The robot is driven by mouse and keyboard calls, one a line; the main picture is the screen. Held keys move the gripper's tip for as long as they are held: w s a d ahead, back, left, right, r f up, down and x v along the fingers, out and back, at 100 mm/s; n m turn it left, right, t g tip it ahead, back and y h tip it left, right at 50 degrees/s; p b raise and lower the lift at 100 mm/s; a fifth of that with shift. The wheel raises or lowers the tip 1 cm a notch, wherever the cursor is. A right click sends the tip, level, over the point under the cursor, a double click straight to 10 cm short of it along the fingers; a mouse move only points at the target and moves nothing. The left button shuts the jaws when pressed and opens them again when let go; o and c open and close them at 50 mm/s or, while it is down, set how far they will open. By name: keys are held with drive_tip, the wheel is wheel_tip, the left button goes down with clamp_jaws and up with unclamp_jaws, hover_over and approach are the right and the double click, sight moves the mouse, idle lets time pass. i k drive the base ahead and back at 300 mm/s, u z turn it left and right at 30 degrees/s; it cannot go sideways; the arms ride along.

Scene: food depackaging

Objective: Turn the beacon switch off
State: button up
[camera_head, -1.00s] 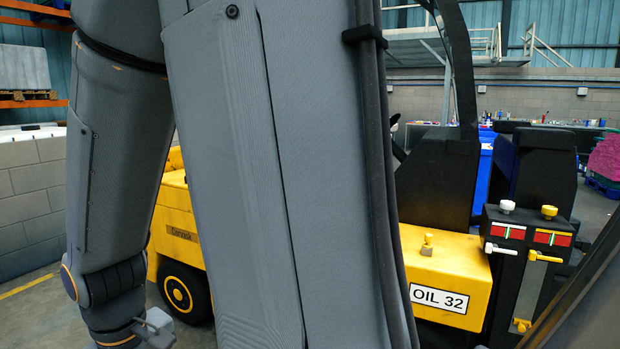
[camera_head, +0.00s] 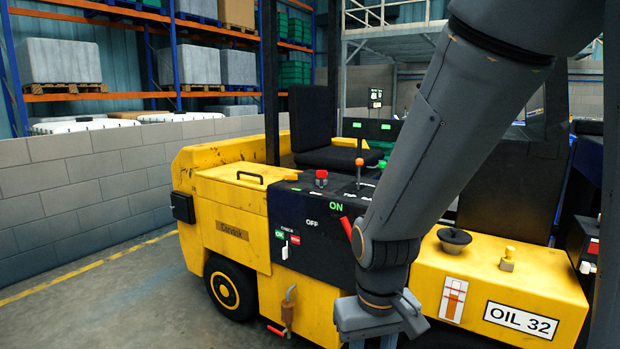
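A yellow forklift (camera_head: 232,205) with a black control panel (camera_head: 285,208) stands in front of me. A small white switch (camera_head: 285,250) is on the panel's side face, with a green and a red label above it; the print is too small to tell whether it is the beacon switch. A red handle (camera_head: 346,228) sits right of large ON and OFF markings, partly behind my arm. My gripper (camera_head: 382,318) is low in the picture, right of the white switch and apart from it. Its fingers are not clear.
A red knob (camera_head: 321,178) and an orange-topped lever (camera_head: 359,163) stand on top of the panel. A yellow oil tank (camera_head: 535,275) marked OIL 32 is at right. A block wall (camera_head: 90,170) runs along the left. Floor left of the forklift is clear.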

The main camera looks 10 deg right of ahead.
sight(291, 178)
drive_tip(key=u, duration=0.55)
drive_tip(key=k, duration=0.65)
drive_tip(key=u, duration=0.65)
drive_tip(key=i, duration=1.1)
drive_tip(key=z, duration=0.7)
drive_tip(key=i, duration=0.95)
drive_tip(key=z, duration=0.85)
